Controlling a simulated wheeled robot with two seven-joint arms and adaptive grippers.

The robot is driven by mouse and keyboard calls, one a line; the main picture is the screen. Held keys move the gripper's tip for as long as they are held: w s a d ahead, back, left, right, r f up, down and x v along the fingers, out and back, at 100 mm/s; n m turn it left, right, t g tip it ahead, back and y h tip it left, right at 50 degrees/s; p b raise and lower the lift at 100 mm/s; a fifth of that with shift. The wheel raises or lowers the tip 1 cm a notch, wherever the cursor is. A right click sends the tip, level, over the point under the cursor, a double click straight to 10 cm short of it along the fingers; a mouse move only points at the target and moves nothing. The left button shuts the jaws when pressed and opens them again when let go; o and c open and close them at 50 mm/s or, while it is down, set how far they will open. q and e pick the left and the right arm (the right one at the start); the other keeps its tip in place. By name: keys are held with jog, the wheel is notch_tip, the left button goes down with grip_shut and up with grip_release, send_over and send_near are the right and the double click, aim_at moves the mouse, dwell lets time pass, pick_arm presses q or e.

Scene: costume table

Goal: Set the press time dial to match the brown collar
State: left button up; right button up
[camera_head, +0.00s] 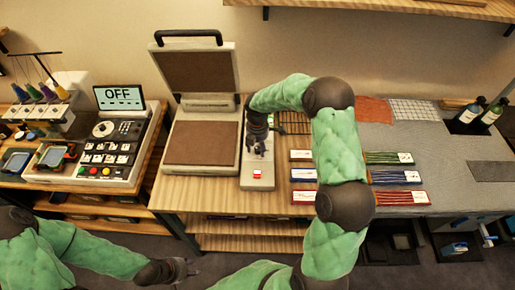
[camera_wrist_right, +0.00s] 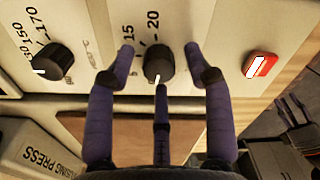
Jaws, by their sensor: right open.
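The fusing press's control strip (camera_head: 257,174) lies right of the press bed. In the right wrist view, the press time dial (camera_wrist_right: 158,62) is a black knob beside the printed numbers 15 and 20, its white mark facing the bottom of the picture. My right gripper (camera_head: 257,143) is over the strip; its open fingers (camera_wrist_right: 159,66) stand on both sides of this dial, with a third finger below. Contact cannot be told. My left gripper (camera_head: 176,271) is low at the front, away from the press; its jaws are unclear. I cannot make out a brown collar.
A second black dial (camera_wrist_right: 48,62) is marked 150 and 170. A red-and-white switch (camera_wrist_right: 260,65) sits on the strip. The press lid (camera_head: 197,72) is raised. A control console (camera_head: 104,150) showing OFF stands left. Several labelled bundles (camera_head: 398,177) lie right of my right arm.

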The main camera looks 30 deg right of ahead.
jog(key=shift+f, duration=0.25)
grip_shut()
